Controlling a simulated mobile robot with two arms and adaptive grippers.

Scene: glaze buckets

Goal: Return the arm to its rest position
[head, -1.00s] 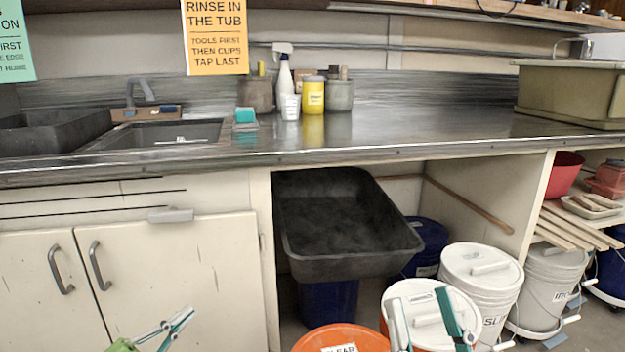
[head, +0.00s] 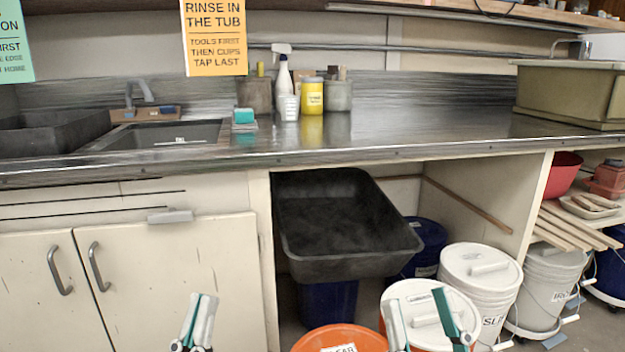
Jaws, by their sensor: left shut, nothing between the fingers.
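My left gripper (head: 200,318) is at the bottom of the head view, in front of the cream cabinet doors. Its fingers point up, are together, and hold nothing. My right gripper (head: 420,318) is at the bottom right of centre, fingers pointing up and spread apart. Between its fingers I see the white lid of a bucket (head: 418,292) behind it. No object is seen held in it.
A black tub (head: 345,240) juts out below the counter. An orange bucket (head: 340,338) and white lidded buckets (head: 482,272) stand on the floor at right. The metal counter (head: 420,125) holds a spray bottle (head: 284,75) and a yellow jar (head: 312,97).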

